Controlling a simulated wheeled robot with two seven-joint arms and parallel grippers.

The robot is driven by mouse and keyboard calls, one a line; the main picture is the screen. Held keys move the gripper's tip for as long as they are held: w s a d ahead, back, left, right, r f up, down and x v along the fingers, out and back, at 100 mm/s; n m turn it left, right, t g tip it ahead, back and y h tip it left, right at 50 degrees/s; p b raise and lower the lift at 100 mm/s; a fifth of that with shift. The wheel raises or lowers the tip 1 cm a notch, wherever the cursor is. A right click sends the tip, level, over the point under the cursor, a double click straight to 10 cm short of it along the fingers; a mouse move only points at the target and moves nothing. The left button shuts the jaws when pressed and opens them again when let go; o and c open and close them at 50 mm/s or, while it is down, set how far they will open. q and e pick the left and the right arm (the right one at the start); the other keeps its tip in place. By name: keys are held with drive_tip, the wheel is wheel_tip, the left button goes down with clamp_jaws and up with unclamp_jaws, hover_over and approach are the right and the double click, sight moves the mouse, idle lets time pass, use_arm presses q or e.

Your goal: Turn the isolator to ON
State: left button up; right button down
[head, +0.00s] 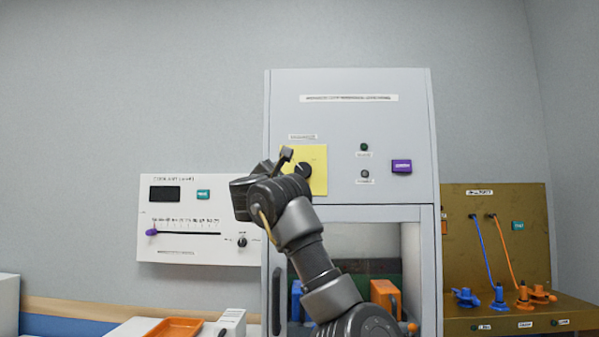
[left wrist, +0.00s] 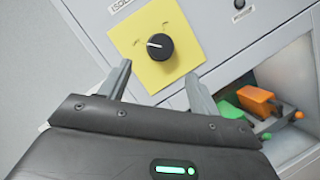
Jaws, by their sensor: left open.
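The isolator is a black round knob on a yellow plate on the grey cabinet's upper front. The knob (head: 303,170) is partly hidden behind my left gripper (head: 277,160) in the head view. In the left wrist view the knob (left wrist: 160,47) is in full view on the yellow plate (left wrist: 150,75), its white pointer line toward the left. My left gripper (left wrist: 160,72) is open and empty, its fingertips spread below the knob in that picture and apart from it. The plate's small marks are too blurred to read. My right gripper is not in view.
The cabinet front (head: 345,85) also carries two dark round indicators and a purple block (head: 401,166). Below is an open bay with orange parts (head: 385,295). A white slider panel (head: 197,245) is left; a brown panel (head: 510,225) with blue and orange leads is right.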

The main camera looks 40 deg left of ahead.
sight(301, 171)
use_arm(q)
drive_tip(key=p+x, duration=0.2)
drive_tip(key=x, duration=0.6)
drive_tip(key=shift+w, duration=0.35)
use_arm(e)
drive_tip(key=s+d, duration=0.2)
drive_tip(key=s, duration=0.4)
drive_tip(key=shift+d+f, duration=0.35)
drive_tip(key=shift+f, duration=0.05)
use_arm(q)
drive_tip(key=c, duration=1)
